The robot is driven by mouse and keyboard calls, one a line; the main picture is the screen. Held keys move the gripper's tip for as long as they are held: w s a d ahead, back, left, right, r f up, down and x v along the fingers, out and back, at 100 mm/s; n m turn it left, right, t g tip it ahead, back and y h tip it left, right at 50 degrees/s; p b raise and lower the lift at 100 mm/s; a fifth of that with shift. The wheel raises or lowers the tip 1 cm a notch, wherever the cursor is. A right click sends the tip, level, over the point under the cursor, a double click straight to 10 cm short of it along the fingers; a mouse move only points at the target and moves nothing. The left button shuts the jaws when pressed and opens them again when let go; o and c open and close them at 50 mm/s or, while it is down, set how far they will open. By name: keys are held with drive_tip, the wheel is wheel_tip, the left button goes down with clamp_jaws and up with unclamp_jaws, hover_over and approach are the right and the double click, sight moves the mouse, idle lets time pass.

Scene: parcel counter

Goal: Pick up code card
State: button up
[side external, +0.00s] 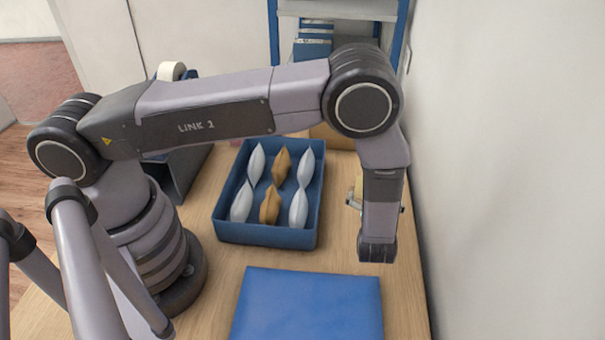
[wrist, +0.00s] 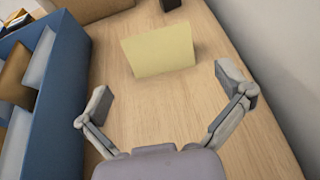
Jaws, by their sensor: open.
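A plain pale yellow card (wrist: 157,55) is over the wooden counter in the wrist view, ahead of my gripper. I take it for the code card, but no code shows on it. I cannot tell whether it lies flat or stands tilted. In the side view a small yellowish piece of it (side external: 358,186) shows beside my wrist, which hides the rest. My gripper (wrist: 166,84) is open and empty. Its two fingers are spread wide, with the card beyond and between them, apart from both. In the side view the fingers are mostly hidden behind my wrist.
A blue tray (side external: 220,232) with white and brown pillow-shaped packets stands to the left. A flat blue item (side external: 308,305) lies in front. A brown box (wrist: 95,8) and a small dark object (wrist: 171,4) lie beyond the card. A pale wall (side external: 500,170) borders the right.

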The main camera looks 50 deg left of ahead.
sight(358, 193)
drive_tip(key=x, duration=0.8)
drive_tip(key=shift+w+a, duration=0.25)
drive_tip(key=shift+a, duration=0.15)
drive_tip(key=c, duration=0.4)
